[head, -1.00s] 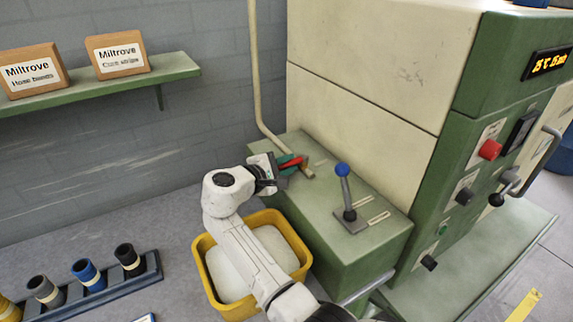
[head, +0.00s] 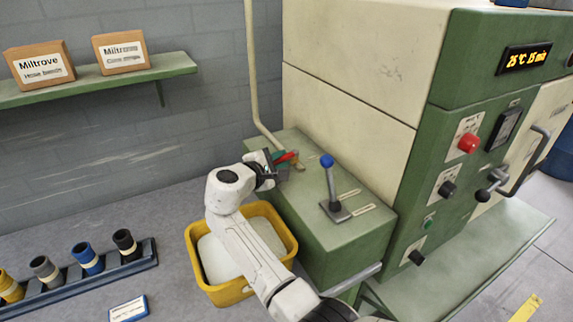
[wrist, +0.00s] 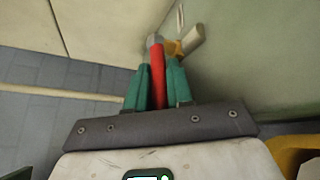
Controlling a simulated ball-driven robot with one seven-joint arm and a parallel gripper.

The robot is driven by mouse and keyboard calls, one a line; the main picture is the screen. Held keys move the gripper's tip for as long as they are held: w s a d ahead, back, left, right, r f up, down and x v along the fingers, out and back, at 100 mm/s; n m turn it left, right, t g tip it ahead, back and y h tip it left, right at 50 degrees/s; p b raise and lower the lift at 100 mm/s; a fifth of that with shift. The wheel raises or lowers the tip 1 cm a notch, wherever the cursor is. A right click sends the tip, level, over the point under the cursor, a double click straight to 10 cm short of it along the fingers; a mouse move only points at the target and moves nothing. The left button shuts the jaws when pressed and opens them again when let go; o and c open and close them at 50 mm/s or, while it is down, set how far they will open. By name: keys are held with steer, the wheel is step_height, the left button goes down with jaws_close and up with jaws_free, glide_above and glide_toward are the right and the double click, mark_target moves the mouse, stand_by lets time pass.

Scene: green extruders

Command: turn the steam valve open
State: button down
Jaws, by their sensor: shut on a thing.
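The steam valve's red lever (wrist: 157,75) lies between the green fingers of my gripper (wrist: 158,88) in the wrist view. The fingers are shut on it, and its far end meets a brass-coloured valve body (wrist: 178,47) with a pale pipe end. In the head view, my gripper (head: 281,161) reaches over the back left of the green machine box, with the red lever (head: 288,156) showing between its fingers. A cream pipe (head: 250,80) runs down the wall to the valve. The valve body is partly hidden there.
A blue-knobbed lever (head: 330,180) stands on the green box (head: 330,235), right of my gripper. A yellow tub (head: 222,293) sits below my arm. A shelf (head: 100,85) with two boxes is on the left wall. A rack (head: 70,287) of hose pieces lies at lower left.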

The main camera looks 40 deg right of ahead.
steer(key=shift+s+n+t+p, duration=0.1)
steer(key=shift+n+t+p, duration=0.2)
steer(key=shift+p, duration=0.15)
steer(key=shift+s+t, duration=0.15)
steer(key=shift+t, duration=0.15)
steer(key=c, duration=1.4)
jaws_free()
steer(key=shift+o, duration=0.2)
steer(key=shift+a, duration=0.1)
steer(key=b+v, duration=0.1)
steer(key=v, duration=0.9)
steer(key=shift+s+a+r, duration=0.15)
steer(key=shift+a+r, duration=0.05)
steer(key=shift+a, duration=0.05)
